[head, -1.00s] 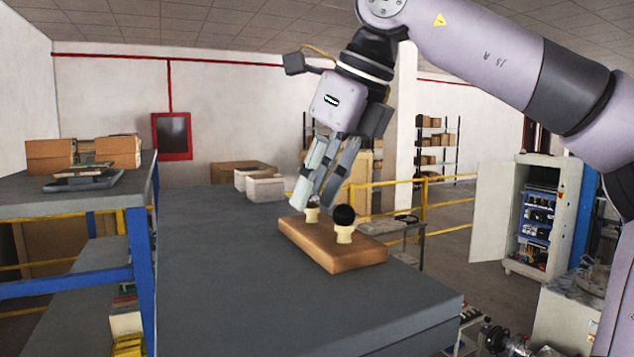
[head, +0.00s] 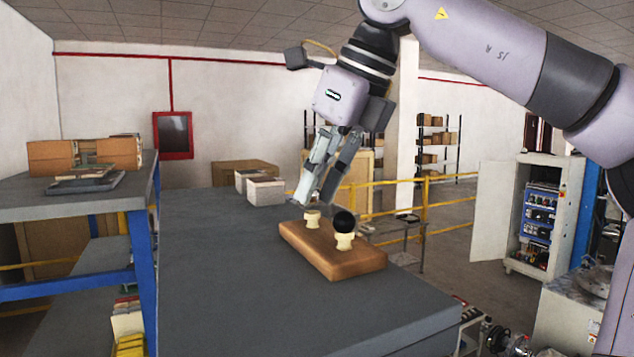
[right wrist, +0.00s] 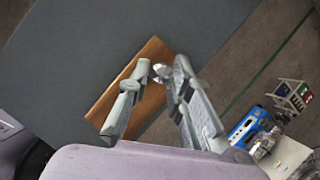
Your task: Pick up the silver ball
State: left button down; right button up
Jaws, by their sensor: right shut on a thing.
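The silver ball (right wrist: 160,73) shows small and shiny between the fingertips in the right wrist view. My right gripper (head: 312,201) is shut on it, pointing down above the left cream cup (head: 313,219); the fingertips also show in the right wrist view (right wrist: 159,70). In the head view the ball is hard to make out between the fingers, and the top of the left cup looks bare. A black ball (head: 344,221) rests on the right cream cup (head: 344,241). Both cups stand on a wooden block (head: 330,262). My left gripper is not in view.
The block lies on a large grey table (head: 230,280), mostly clear at left and front. White boxes (head: 265,190) stand at the table's back. A blue-framed shelf (head: 145,260) stands at left. A yellow railing (head: 425,205) runs behind.

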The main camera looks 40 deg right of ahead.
jog(key=shift+r, duration=1.15)
jog(key=shift+v, duration=3)
jog(key=shift+f, duration=0.1)
